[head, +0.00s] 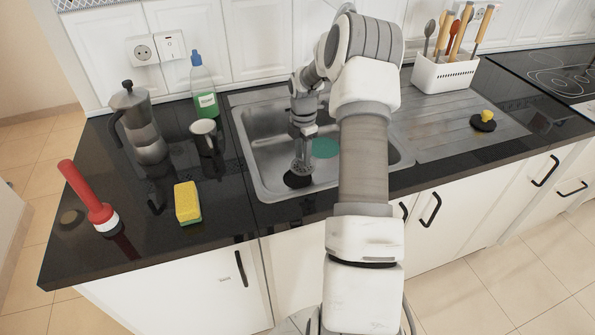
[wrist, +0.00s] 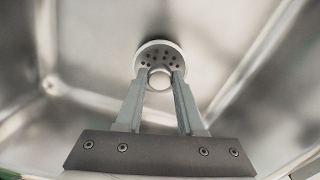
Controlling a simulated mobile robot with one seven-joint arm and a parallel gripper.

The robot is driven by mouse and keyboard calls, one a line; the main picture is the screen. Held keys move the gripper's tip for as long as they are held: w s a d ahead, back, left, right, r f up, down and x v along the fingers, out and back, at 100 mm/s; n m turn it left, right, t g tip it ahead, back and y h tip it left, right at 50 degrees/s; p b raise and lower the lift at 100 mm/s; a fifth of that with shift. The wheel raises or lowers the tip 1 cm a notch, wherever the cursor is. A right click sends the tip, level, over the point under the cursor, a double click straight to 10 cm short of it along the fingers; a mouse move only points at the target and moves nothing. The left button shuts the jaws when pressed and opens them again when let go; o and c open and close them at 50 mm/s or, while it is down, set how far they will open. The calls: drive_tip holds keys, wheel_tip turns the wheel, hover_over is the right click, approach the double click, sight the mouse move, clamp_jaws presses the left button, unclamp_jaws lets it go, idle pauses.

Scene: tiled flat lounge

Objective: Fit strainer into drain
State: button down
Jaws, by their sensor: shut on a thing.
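The strainer (wrist: 158,54) is a small grey perforated disc with a round knob. My gripper (wrist: 160,77) is shut on the knob, with a finger on each side. In the head view the strainer (head: 301,167) hangs below my gripper (head: 302,154), inside the steel sink basin (head: 262,142). The drain (head: 297,180) is a dark round opening in the basin floor, just below and slightly in front of the strainer in that view. In the wrist view only a dark edge shows behind the strainer's top; whether the two touch, I cannot tell.
A green round thing (head: 325,148) lies in the basin.

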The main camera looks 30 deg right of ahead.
sight(298, 166)
drive_tip(key=shift+w+a+f, duration=0.15)
drive_tip(key=shift+a+f, duration=0.35)
drive_tip(key=shift+a, duration=0.25)
drive_tip(key=shift+a+f, duration=0.1)
drive_tip(key=shift+f, duration=0.2)
drive_tip(key=shift+f+b, duration=0.45)
drive_tip(key=shift+f, duration=1.3)
drive_tip(key=shift+f, duration=0.1)
drive_tip(key=c, duration=0.5)
unclamp_jaws()
wheel_tip(298, 166, up, 12)
drive_tip(key=shift+r+p, duration=0.15)
drive_tip(key=shift+p, duration=0.85)
